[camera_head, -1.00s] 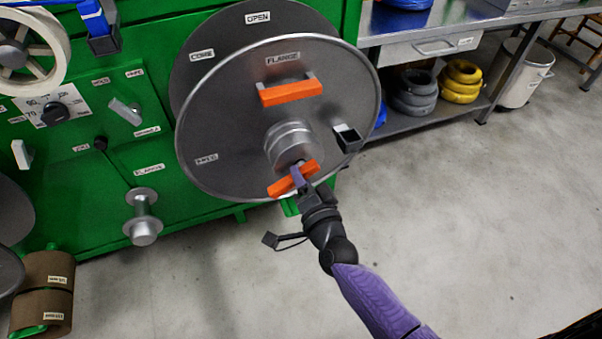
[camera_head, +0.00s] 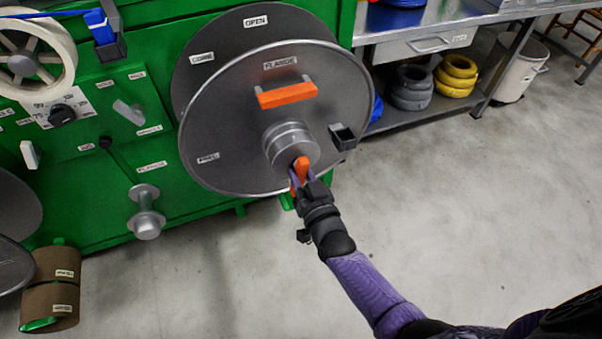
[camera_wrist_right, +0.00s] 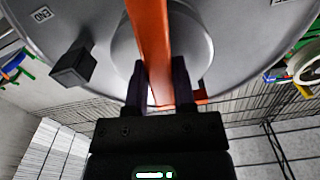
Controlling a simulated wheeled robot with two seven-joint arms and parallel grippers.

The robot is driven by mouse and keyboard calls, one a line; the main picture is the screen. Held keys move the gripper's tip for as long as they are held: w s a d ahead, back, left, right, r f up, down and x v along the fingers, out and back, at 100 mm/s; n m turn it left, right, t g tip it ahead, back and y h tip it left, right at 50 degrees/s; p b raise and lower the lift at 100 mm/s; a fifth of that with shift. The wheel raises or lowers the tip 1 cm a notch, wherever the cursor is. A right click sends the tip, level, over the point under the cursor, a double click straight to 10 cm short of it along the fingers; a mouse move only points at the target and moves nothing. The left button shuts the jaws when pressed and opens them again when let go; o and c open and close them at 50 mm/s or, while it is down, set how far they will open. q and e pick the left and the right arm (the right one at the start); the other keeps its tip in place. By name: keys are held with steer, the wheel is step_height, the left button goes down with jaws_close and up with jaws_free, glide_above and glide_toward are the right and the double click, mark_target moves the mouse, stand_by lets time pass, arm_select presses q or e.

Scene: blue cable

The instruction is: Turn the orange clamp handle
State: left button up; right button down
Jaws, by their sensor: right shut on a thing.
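The orange clamp handle (camera_head: 302,167) sits on the front of the grey metal hub (camera_head: 290,143), low on the round flange (camera_head: 232,120). It stands nearly upright in the head view, partly hidden by my right gripper (camera_head: 302,180). In the right wrist view, the orange handle (camera_wrist_right: 152,45) runs down between the two dark fingers of my right gripper (camera_wrist_right: 160,85), which are shut on it. My left gripper is not in view.
A fixed orange grip (camera_head: 287,95) and a dark block (camera_head: 342,137) are on the flange. The green machine (camera_head: 185,185) stands behind it. A workbench (camera_head: 440,25) with coils is at the right. The floor at lower right is clear apart from my arm.

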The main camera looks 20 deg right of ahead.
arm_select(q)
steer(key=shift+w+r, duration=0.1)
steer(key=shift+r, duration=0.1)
arm_select(e)
steer(key=shift+d+n, duration=0.1)
steer(key=shift+n, duration=0.8)
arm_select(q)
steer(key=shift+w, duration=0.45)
arm_select(e)
steer(key=shift+c, duration=2.2)
jaws_free()
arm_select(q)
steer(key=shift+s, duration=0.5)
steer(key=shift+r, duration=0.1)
